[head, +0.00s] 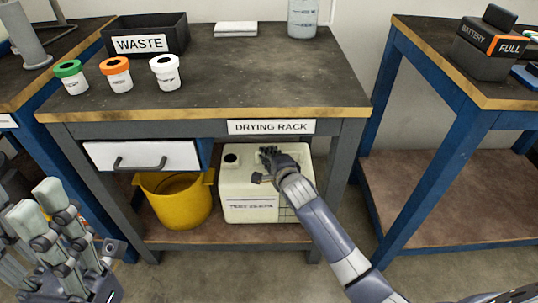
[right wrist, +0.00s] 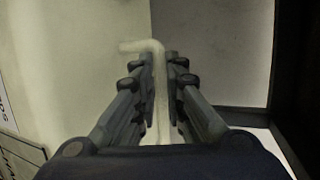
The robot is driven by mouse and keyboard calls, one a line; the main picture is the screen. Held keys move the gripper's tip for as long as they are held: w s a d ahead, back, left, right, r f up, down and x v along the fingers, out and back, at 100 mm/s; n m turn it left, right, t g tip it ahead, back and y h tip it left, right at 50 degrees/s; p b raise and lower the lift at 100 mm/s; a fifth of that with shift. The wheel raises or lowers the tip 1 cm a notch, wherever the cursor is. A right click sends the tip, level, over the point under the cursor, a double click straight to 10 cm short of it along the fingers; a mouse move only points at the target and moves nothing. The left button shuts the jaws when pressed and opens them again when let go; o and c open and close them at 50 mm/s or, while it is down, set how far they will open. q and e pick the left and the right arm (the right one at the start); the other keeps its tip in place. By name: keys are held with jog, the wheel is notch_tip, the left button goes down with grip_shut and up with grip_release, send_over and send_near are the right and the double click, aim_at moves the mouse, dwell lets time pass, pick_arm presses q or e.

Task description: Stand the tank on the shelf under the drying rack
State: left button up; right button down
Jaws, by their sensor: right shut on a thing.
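The tank (head: 236,205) is a white, boxy container with a dark cap at its top left and a label on its front. It is upright at the lower shelf (head: 215,236), under the table front labelled DRYING RACK (head: 271,127). I cannot tell whether its base touches the shelf. My right gripper (head: 272,157) is at the tank's top, shut on its pale handle. In the right wrist view the handle (right wrist: 158,75) runs between the fingers (right wrist: 165,75). My left gripper (head: 38,205) is open and empty at the lower left, away from the tank.
A yellow bucket (head: 178,205) stands on the shelf left of the tank, below a white drawer (head: 142,155). A table leg (head: 340,165) is close on the right. Small capped jars (head: 117,78) and a waste bin (head: 160,25) stand on the tabletop.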

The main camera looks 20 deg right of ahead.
jog(key=shift+w+r, duration=0.15)
jog(key=shift+r, duration=0.2)
jog(key=c, duration=1.8)
grip_release()
jog(key=shift+f, duration=0.35)
jog(key=shift+o, duration=0.7)
